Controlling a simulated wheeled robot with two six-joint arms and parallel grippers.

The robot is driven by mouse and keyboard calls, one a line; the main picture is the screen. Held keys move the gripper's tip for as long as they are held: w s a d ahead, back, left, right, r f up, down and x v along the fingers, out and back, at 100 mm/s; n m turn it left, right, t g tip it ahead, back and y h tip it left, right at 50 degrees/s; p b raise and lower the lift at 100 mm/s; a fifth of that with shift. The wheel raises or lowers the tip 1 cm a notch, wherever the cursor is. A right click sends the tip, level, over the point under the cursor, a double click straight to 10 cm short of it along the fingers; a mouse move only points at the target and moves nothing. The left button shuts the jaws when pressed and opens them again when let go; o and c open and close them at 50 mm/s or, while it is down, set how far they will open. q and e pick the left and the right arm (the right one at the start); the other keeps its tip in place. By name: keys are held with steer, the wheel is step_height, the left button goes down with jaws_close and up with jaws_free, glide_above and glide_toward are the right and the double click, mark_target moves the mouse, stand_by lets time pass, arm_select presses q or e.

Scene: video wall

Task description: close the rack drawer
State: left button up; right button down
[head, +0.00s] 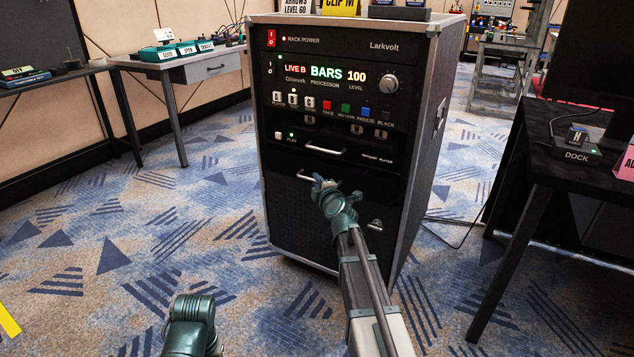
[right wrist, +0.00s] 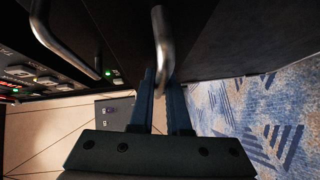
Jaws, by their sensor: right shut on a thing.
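The black rack (head: 419,120) stands upright in the middle of the head view. Its lower drawer (head: 290,205) has a dark front with a metal bar handle (head: 304,176). My right gripper (head: 322,184) is at this handle and partly hides it. In the right wrist view the blue fingers (right wrist: 162,102) are shut on the handle (right wrist: 163,35), with the dark drawer front (right wrist: 222,40) beside it. How far the drawer stands out is hard to tell. My left arm shows at the bottom of the head view, but its gripper does not show.
A media player unit with its own handle (head: 325,150) sits above the drawer. Buttons and a lit processor panel (head: 326,75) are higher up. A black table (head: 565,160) with a dock is at right, a grey side table (head: 200,68) at left.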

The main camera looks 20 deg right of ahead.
mark_target(326, 176)
steer(key=shift+w+d, duration=0.7)
steer(key=shift+d, duration=0.2)
steer(key=shift+w+d, duration=0.65)
steer(key=shift+d, duration=0.25)
steer(key=c, duration=0.9)
jaws_free()
steer(key=shift+d, duration=0.1)
steer(key=s+a+r+p, duration=0.1)
steer(key=s+r+p, duration=0.1)
steer(key=s, duration=1.1)
steer(key=shift+s+a, duration=0.3)
steer(key=shift+a, duration=0.1)
